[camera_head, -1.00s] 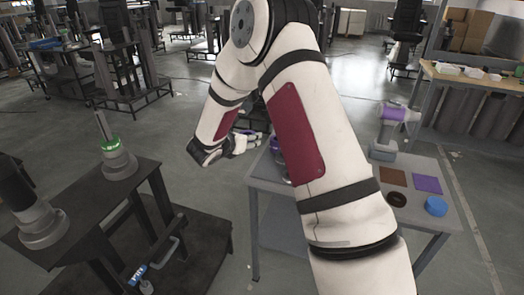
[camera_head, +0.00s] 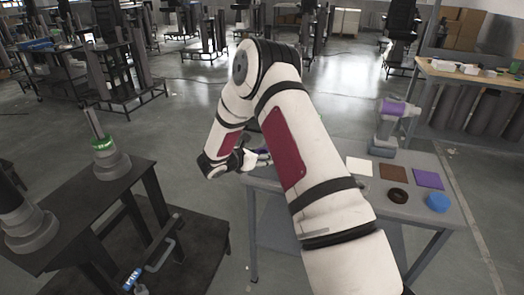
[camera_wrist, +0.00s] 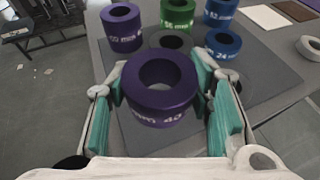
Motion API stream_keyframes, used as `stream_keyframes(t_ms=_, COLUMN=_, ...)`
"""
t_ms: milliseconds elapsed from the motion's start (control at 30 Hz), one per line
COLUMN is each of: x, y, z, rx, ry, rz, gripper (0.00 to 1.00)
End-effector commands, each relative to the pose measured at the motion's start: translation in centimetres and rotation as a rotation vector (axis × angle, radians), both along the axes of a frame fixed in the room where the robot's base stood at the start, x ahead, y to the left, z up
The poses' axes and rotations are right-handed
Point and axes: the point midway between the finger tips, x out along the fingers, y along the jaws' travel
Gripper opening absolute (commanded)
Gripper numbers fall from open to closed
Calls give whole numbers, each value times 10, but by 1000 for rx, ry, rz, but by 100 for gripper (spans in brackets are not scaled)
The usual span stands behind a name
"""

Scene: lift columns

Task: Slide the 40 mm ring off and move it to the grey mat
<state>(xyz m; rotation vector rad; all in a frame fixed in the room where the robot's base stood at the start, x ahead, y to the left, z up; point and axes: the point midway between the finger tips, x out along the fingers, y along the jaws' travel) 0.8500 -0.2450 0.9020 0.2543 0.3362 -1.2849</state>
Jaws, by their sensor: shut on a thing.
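My gripper (camera_wrist: 163,100) is shut on a purple ring (camera_wrist: 160,112) with white lettering that looks like "40" and "mm". The ring is upright between the green finger pads, its hole facing up. Whether its underside touches the surface below cannot be told. A darker grey sheet (camera_wrist: 272,75), which looks like the grey mat, spreads under and around it. In the head view my gripper (camera_head: 257,160) is over the left end of the grey table, and the ring is barely visible there.
A purple ring (camera_wrist: 122,25), a green ring (camera_wrist: 177,14) and two blue rings (camera_wrist: 222,43) (camera_wrist: 220,12) stand close ahead. White (camera_head: 359,166), brown (camera_head: 393,172) and purple (camera_head: 428,179) mats lie at the right. A dark stand with a post (camera_head: 97,125) is at left.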

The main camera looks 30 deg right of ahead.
Motion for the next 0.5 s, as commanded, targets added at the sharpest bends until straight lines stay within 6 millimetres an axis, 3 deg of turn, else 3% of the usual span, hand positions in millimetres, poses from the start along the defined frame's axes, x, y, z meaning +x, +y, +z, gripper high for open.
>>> stream_keyframes(t_ms=500, x=1, y=0, z=-38, rx=-2, ry=0, rz=1, gripper=11)
